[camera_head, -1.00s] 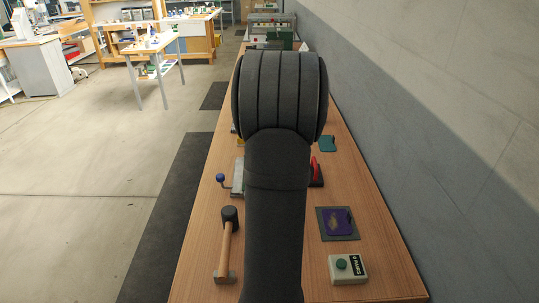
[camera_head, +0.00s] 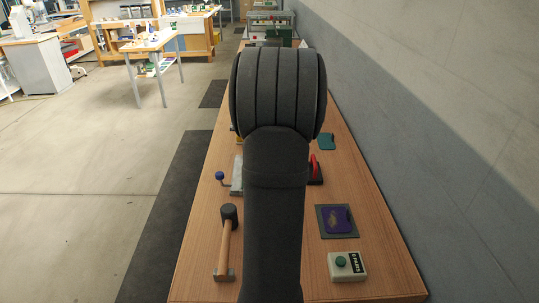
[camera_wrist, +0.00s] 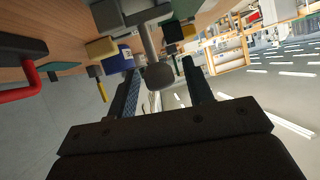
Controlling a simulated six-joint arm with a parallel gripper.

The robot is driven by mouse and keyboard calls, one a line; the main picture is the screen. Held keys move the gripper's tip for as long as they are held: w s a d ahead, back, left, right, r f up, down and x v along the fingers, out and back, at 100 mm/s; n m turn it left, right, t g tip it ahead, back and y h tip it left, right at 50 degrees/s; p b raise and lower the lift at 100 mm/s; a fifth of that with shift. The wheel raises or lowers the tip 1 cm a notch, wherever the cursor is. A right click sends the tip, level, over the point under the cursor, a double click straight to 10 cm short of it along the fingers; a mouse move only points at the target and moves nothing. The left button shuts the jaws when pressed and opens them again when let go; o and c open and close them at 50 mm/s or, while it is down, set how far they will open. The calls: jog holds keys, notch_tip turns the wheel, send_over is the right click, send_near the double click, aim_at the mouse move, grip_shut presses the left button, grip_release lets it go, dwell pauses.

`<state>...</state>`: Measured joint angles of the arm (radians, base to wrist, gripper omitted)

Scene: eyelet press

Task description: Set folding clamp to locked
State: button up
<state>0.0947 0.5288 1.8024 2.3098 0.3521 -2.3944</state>
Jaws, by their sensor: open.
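A red handle on a dark base (camera_head: 314,172), which may be the folding clamp, stands on the bench just right of my arm and is partly hidden by it. A bent red bar (camera_wrist: 20,90) on a dark block shows at the left edge of the wrist view. I cannot tell whether it is locked. My gripper (camera_wrist: 160,86) is open in the wrist view, with nothing held. A grey rounded knob (camera_wrist: 158,76) on a rod appears between its fingers, apart from or near them; I cannot tell the distance. My arm hides the gripper in the head view.
A blue-knobbed lever (camera_head: 220,176) and a black-headed mallet (camera_head: 228,235) lie to the left on the wooden bench (camera_head: 200,270). A purple piece on a grey mat (camera_head: 337,220) and a green-button box (camera_head: 347,266) sit to the right. A grey wall borders the right side.

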jog(key=v, duration=1.7)
jog(key=shift+s, duration=0.1)
jog(key=x, duration=1.7)
jog(key=shift+f, duration=0.1)
jog(key=shift+w+d, duration=0.15)
jog(key=shift+w, duration=0.1)
jog(key=shift+s+d, duration=0.1)
jog(key=shift+d, duration=0.05)
jog(key=shift+d+r+m+y, duration=0.25)
jog(key=shift+d+m+y, duration=0.2)
jog(key=shift+m+y, duration=0.35)
dwell(2.0)
jog(key=shift+o, duration=0.3)
